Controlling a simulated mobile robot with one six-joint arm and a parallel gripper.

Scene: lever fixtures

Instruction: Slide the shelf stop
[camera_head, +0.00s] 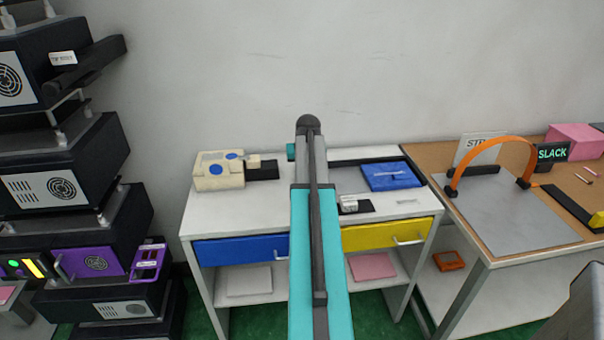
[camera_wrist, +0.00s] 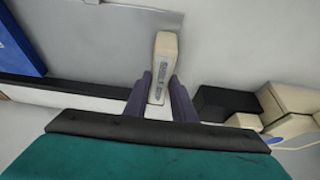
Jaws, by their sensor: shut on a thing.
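The shelf stop (camera_wrist: 164,56) is a beige block with dark lettering down its face. It shows between the two purple fingers of my gripper (camera_wrist: 161,88) in the wrist view. The fingers are shut on its lower part, one on each side. A black rail (camera_wrist: 70,93) runs left from the gripper in the wrist view. It also shows in the head view (camera_head: 362,160) along the back of the white desk. My teal arm hides the shelf stop and the fingers in the head view.
A beige device with blue discs (camera_head: 219,170) and a black base stands left on the white desk (camera_head: 250,218). A blue panel (camera_head: 392,177) lies on the right. A wooden table (camera_head: 555,190) with an orange arch (camera_head: 497,142) adjoins. Dark stacked equipment (camera_head: 75,170) stands far left.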

